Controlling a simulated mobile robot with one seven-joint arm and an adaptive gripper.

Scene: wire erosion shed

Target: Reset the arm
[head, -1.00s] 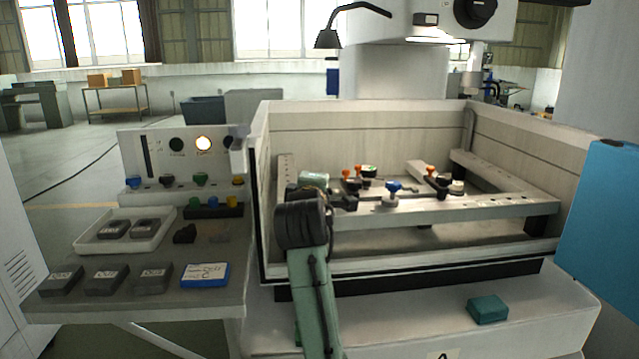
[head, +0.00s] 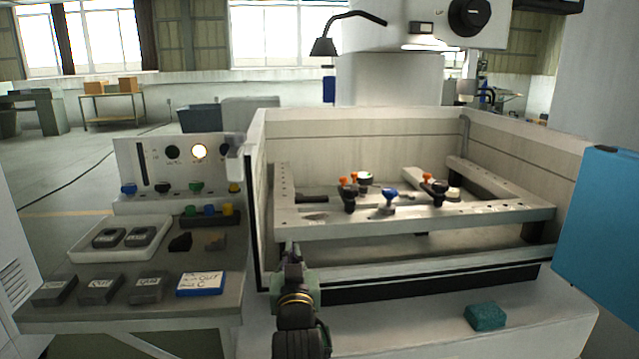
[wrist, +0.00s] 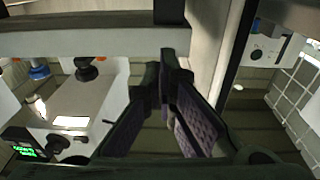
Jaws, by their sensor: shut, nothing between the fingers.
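My gripper (head: 293,248) is at the front left corner of the machine tank (head: 400,263) in the head view, just over its front wall. My arm reaches up to it from the bottom of the picture. In the wrist view the two dark fingers (wrist: 164,75) come together at their tips, with nothing held between them. The clamping frame (head: 430,222) inside the tank stands behind and to the right of my gripper, apart from it. Clamps with orange and blue knobs (head: 389,195) sit on the frame.
A side table at left holds a white tray (head: 75,250) with dark blocks, several more dark blocks (head: 100,289), and a blue-edged label card (head: 201,284). A control panel (head: 160,172) stands behind. A teal block (head: 485,317) lies on the ledge at right. A blue panel (head: 600,235) borders the right side.

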